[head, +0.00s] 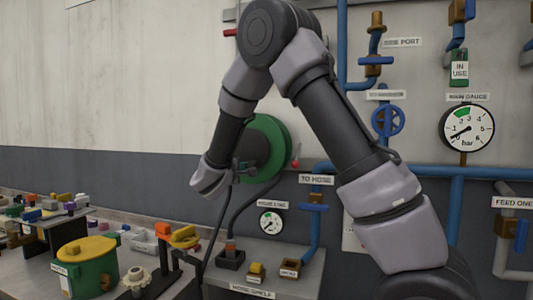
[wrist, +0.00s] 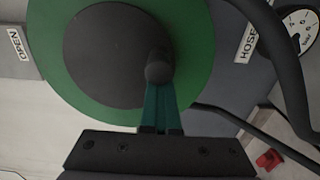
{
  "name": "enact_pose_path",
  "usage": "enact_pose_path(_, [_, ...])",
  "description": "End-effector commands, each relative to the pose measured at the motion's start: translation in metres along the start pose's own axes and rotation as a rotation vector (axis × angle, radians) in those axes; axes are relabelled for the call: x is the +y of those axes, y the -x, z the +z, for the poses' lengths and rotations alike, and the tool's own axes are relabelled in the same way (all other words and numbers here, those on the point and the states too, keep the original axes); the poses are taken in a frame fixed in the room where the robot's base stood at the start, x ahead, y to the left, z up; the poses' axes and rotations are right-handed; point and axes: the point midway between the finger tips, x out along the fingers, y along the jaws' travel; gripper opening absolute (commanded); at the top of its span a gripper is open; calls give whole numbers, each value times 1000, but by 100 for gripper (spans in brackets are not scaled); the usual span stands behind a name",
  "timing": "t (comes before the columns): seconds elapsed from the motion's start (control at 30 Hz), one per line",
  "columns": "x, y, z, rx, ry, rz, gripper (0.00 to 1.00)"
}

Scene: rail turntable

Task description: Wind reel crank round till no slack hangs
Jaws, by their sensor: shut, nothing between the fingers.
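The green reel (head: 272,135) is mounted on the wall behind my arm. In the wrist view its green rim (wrist: 196,35) surrounds a dark disc (wrist: 105,55). A dark round-ended knob (wrist: 158,70), apparently the crank handle, stands out near the disc's right side. My gripper (wrist: 160,88) has its teal fingers shut and empty, with tips at or just below this knob; I cannot tell whether they touch. In the head view my wrist partly hides the reel and the crank. A dark hose (head: 233,205) hangs from the reel in a bend towards the shelf.
The hose shelf (head: 290,285) below holds small blocks and a pressure gauge (head: 271,222) is above it. Blue pipes, a blue valve wheel (head: 388,121) and the main gauge (head: 466,128) are at right. A cluttered bench with a green pot (head: 88,270) is at left.

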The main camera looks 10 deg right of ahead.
Motion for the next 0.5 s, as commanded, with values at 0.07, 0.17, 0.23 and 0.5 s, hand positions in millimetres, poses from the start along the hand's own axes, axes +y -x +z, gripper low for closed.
enact_pose_path(0.07, [-1, 0, 3, -1, 1, -1, 0])
enact_pose_path(0.17, [-1, 0, 3, -1, 1, 0, 0])
enact_pose_path(0.23, [-1, 0, 3, -1, 1, 0, 0])
enact_pose_path(0.5, [1, 0, 9, -1, 1, 0, 0])
